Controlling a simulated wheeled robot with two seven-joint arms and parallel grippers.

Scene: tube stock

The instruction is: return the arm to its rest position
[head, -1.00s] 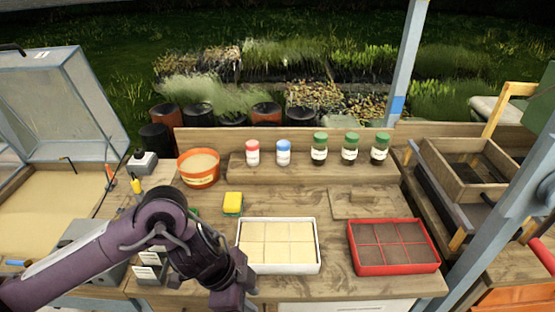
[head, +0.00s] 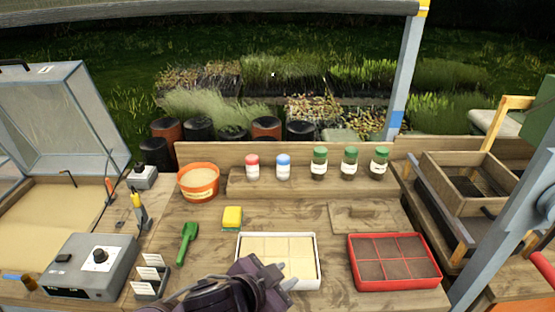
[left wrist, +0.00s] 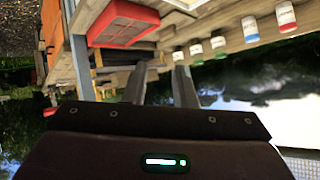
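My left gripper (head: 270,274) is at the bottom middle of the head view, low in front of the white tray, and hides part of its front left corner. In the left wrist view its two fingers (left wrist: 160,82) stand apart with nothing between them. The white tray (head: 318,262) holds pale square blocks. The red tray (head: 438,280), with dark filled cells, is to its right and also shows in the left wrist view (left wrist: 124,22). My right gripper is in neither view.
A green scoop (head: 187,242), yellow sponge (head: 232,217), orange pot (head: 198,185), label holder (head: 150,280) and grey control box (head: 88,268) are on the left. Several jars (head: 319,163) line the back shelf. A blue post (head: 404,75) stands behind right.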

